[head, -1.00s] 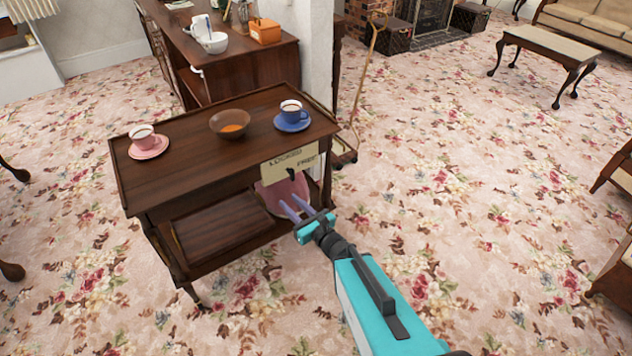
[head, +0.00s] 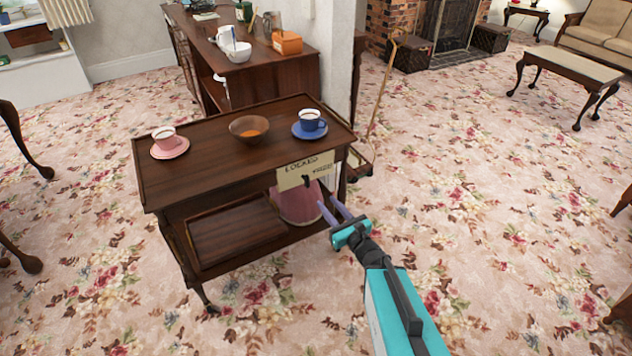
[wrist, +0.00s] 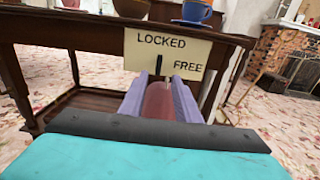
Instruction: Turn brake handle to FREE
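The brake handle (wrist: 158,65) is a small dark upright bar on a cream plate (head: 305,170) at the end of the wooden tea trolley (head: 215,165). In the wrist view the plate (wrist: 146,46) reads LOCKED at upper left and FREE at lower right. The bar stands below the word LOCKED, left of FREE. My gripper (head: 334,208) is open and empty, in front of and below the plate. In the wrist view its two purple fingers (wrist: 158,86) point toward the handle, one on each side of it in the picture. I see no contact with it.
The trolley top holds a pink cup and saucer (head: 168,145), a brown bowl (head: 249,128) and a blue cup and saucer (head: 310,124). A pink object (head: 297,204) stands on the lower shelf.

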